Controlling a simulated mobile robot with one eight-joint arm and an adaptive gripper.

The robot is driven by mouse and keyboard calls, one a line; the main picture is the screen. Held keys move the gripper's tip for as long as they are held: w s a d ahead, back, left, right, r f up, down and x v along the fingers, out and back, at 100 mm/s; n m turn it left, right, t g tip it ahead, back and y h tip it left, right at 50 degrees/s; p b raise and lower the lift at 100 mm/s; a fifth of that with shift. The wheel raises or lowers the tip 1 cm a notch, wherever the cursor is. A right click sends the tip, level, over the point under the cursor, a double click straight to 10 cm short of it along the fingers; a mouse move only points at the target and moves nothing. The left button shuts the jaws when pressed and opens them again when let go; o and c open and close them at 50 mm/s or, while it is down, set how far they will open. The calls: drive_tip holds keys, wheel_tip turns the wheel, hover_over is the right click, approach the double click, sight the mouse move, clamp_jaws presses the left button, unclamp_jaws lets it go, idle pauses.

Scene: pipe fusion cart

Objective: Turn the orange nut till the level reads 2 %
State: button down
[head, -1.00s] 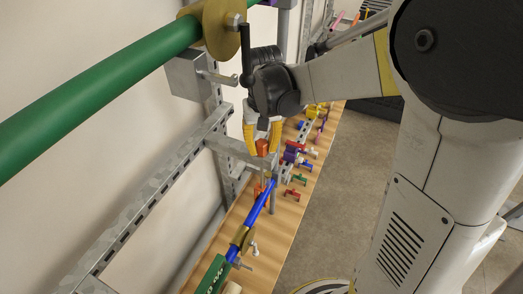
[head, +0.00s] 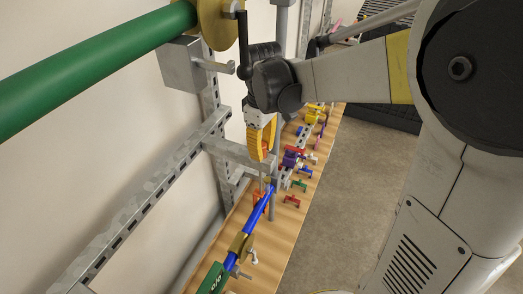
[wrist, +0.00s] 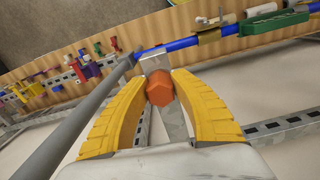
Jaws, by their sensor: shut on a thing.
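The orange nut (wrist: 160,90) is a hexagonal head between the two yellow fingers of my gripper (wrist: 159,76) in the wrist view. The fingers bow around it and are shut on it. In the head view the nut (head: 267,141) is mostly hidden by my gripper (head: 261,155), which points down at a grey bracket. A green block (head: 214,279) with white marking, partly a % sign, is at the bottom of the head view; I cannot read its number. The green block (wrist: 275,26) also shows at the wrist view's top right, without readable text.
A blue rod (head: 260,207) runs beside a second orange part (head: 260,201) below. A wooden shelf (head: 278,240) carries several small coloured parts. A large green pipe (head: 90,75) and a grey slotted rail (head: 150,192) are at the left. Open floor (head: 350,180) is on the right.

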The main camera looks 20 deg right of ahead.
sight(263, 145)
drive_tip(key=shift+n, duration=0.5)
drive_tip(key=c, duration=1.1)
unclamp_jaws()
wheel_tip(263, 145, up, 8)
drive_tip(key=shift+f, duration=0.25)
drive_tip(key=shift+s+f, duration=0.1)
